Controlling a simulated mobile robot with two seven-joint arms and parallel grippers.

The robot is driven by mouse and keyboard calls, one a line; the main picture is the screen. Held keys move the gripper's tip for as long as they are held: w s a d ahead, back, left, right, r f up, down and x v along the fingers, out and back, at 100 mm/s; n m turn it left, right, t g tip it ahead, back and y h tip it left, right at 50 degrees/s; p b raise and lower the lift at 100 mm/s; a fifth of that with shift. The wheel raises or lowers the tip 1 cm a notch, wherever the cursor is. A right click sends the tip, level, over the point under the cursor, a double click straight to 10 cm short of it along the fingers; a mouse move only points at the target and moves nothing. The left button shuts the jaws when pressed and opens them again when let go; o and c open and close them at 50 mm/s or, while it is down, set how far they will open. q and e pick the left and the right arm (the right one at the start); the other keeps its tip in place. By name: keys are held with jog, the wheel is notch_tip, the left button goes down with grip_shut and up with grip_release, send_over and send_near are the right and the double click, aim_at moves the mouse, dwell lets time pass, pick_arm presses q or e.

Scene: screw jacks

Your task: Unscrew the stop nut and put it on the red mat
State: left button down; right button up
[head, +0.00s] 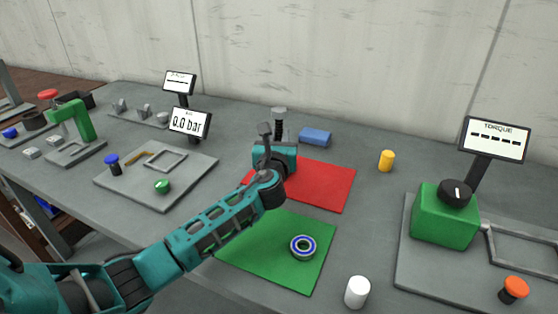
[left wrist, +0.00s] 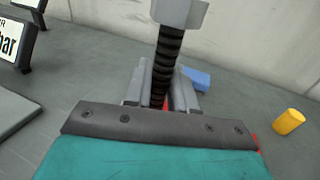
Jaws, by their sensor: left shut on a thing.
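A dark ribbed upright rod with a pale grey top (head: 279,122) stands behind my left gripper in the head view. In the left wrist view the ribbed rod (left wrist: 166,60) rises between the fingers, with its grey block-like top (left wrist: 180,11) at the upper edge. My left gripper (head: 279,146) points away over the far left part of the red mat (head: 325,185). In the left wrist view its grey fingers (left wrist: 163,88) are shut around the rod. The rod's lower end and base are hidden by the gripper. I cannot make out a separate stop nut. My right gripper is not in view.
A blue block (head: 315,137) and a yellow cylinder (head: 386,161) stand behind and right of the red mat. A green mat (head: 265,260) with a blue-and-silver ring (head: 303,247) lies in front. A white cylinder (head: 357,291) and a green torque unit (head: 443,220) stand at right.

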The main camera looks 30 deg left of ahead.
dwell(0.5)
pick_arm(q)
jog(key=shift+r, duration=0.2)
jog(key=shift+w+r, duration=0.1)
jog(key=shift+r, duration=0.05)
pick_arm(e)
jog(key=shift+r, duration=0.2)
